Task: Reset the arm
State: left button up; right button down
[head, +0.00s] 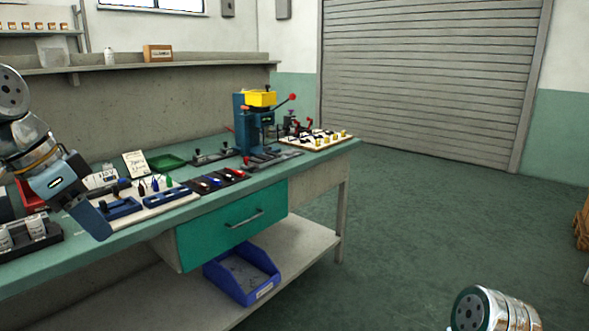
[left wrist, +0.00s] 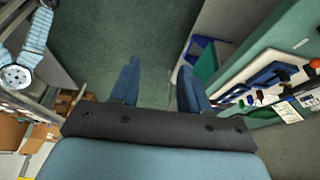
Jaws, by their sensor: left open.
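My left arm comes in at the left of the head view, and its blue left gripper (head: 90,217) hangs over the front edge of the green-topped workbench (head: 140,223). In the left wrist view the two blue fingers of the left gripper (left wrist: 159,82) stand wide apart with nothing between them. Below the fingers is green floor (left wrist: 130,35). A rounded metal link of mine shows at the lower right of the head view; my right gripper is not visible.
On the bench are a white board with blue fixtures (head: 158,200), a dark parts tray (head: 212,181), a blue press with a yellow top (head: 241,112) and a dark rack with white cups (head: 20,248). A teal drawer (head: 220,226) and a blue bin (head: 245,285) sit below.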

pick_arm(q)
jog(key=w+d+f+n, duration=0.1)
jog(key=w+d+f, duration=0.3)
jog(key=f, duration=0.5)
jog(key=w+d+f+n, duration=0.1)
jog(key=w+d+f, duration=0.1)
jog(key=w+f, duration=0.6)
jog(key=d+f+n+g, duration=0.1)
jog(key=d+f, duration=0.2)
jog(key=f, duration=0.7)
jog(key=d+f+n+g, duration=0.1)
jog(key=d+f, duration=0.1)
jog(key=f, duration=0.8)
jog(key=s+d+f+n+h, duration=0.1)
jog(key=s+d+f, duration=0.1)
jog(key=f, duration=0.4)
jog(key=s+d+f, duration=0.2)
jog(key=s+f, duration=0.1)
jog(key=f, duration=0.2)
jog(key=s+d+f+n, duration=0.2)
jog(key=s+f, duration=0.5)
jog(key=s, duration=0.2)
jog(key=s+d+f+n, duration=0.2)
jog(key=s+d+f, duration=0.1)
jog(key=s+f, duration=0.4)
jog(key=s, duration=0.3)
jog(key=shift+d+f+n+g, duration=0.3)
jog(key=shift+d+g, duration=0.05)
jog(key=shift+g, duration=0.05)
jog(key=shift+w, duration=0.1)
